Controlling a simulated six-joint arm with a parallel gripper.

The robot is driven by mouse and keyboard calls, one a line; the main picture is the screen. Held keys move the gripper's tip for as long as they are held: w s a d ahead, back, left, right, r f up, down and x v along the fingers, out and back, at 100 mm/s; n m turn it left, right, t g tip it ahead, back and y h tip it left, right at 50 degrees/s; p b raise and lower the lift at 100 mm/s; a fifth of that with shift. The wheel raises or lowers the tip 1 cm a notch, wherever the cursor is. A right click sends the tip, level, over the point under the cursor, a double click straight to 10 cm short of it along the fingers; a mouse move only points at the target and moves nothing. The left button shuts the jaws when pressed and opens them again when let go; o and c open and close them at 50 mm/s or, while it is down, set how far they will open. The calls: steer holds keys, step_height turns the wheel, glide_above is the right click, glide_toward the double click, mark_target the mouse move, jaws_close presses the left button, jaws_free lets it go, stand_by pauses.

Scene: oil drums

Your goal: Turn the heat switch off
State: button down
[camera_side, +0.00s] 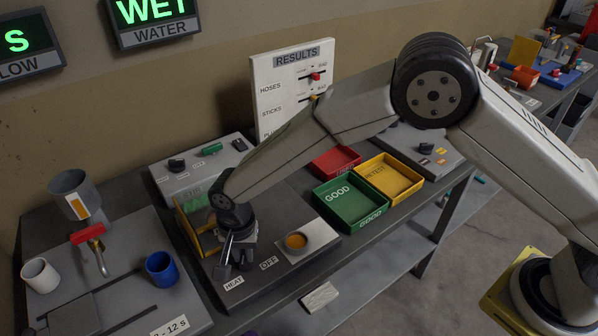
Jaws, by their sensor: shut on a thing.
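My gripper (235,266) points down at the front of a dark station on the bench, just behind the HEAT label (234,284). The OFF label (268,263) lies a little to its right. The jaws are closed on the heat switch, which the fingers mostly hide. I cannot tell which label the switch points to. A pale plate with a round cup of orange stuff (297,241) sits right of the gripper on the same station.
A yellow-framed glass box (190,225) stands close behind and left of the gripper. Green (350,225) and yellow (411,179) trays lie to the right, a red tray (323,164) behind. A blue cup (161,269) and white cup (40,276) stand left.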

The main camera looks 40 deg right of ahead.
steer(key=n, duration=0.7)
steer(key=shift+n, duration=0.4)
steer(key=n, duration=0.4)
steer(key=shift+n, duration=2.2)
steer(key=c, duration=0.6)
jaws_free()
steer(key=shift+r, duration=0.15)
